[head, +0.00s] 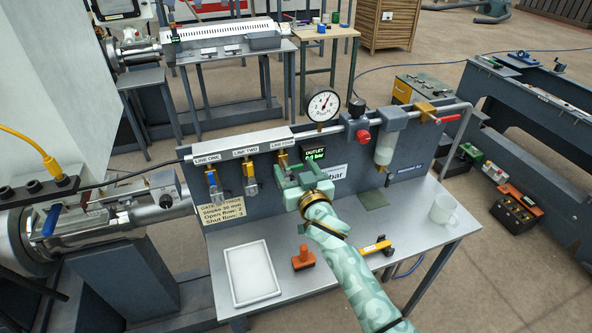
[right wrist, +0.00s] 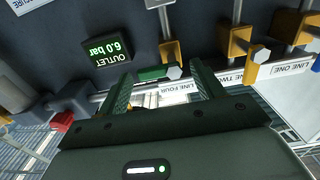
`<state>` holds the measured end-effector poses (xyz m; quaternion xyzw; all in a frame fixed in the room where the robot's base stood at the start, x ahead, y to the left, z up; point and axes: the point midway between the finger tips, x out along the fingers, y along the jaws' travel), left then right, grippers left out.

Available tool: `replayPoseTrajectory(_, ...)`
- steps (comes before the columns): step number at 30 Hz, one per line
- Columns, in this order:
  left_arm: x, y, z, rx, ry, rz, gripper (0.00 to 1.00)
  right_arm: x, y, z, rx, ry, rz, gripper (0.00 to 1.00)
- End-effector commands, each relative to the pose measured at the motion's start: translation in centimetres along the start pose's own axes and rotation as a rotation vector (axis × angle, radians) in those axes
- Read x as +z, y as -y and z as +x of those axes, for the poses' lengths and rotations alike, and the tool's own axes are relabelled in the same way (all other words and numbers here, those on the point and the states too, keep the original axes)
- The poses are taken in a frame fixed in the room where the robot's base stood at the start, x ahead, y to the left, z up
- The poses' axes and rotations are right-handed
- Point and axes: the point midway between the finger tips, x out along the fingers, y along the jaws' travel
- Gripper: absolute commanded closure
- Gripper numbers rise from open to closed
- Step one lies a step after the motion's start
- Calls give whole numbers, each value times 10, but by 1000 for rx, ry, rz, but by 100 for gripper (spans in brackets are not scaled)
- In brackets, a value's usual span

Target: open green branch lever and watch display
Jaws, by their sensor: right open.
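The green branch lever (right wrist: 154,73) shows in the right wrist view on the brass valve (right wrist: 171,51), beside the LINE FOUR label (right wrist: 176,87). It lies crosswise to its branch pipe. My right gripper (head: 300,174) is open in front of the LINE FOUR branch and hides that lever in the head view. In the right wrist view its fingers (right wrist: 163,88) stand either side of the lever; contact cannot be told. The outlet display (head: 315,154) glows green above the gripper. In the right wrist view the display (right wrist: 103,53) is upside down and reads 6.0 bar. My left gripper is out of view.
LINE ONE (head: 213,181) and LINE TWO (head: 250,176) valves hang left of the gripper. A pressure gauge (head: 323,104) and red knob (head: 363,137) are above. The bench holds a white tray (head: 251,273), orange block (head: 303,259), yellow-black tool (head: 375,247) and mug (head: 442,209).

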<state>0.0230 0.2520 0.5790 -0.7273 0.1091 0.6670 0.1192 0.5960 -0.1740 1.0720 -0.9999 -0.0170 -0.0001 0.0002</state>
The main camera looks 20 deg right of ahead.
Motion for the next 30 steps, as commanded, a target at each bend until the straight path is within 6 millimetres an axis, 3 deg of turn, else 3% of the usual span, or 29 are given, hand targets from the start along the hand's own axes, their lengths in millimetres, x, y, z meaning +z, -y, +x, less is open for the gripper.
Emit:
replayPoseTrajectory(1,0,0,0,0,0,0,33,0,0,0,0,0,0,41)
replayPoseTrajectory(5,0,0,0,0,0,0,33,0,0,0,0,0,0,77)
replayPoseTrajectory(17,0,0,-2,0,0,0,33,-1,0,0,0,0,-49,77)
replayPoseTrajectory(30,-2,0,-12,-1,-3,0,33,-6,4,0,0,2,-383,77)
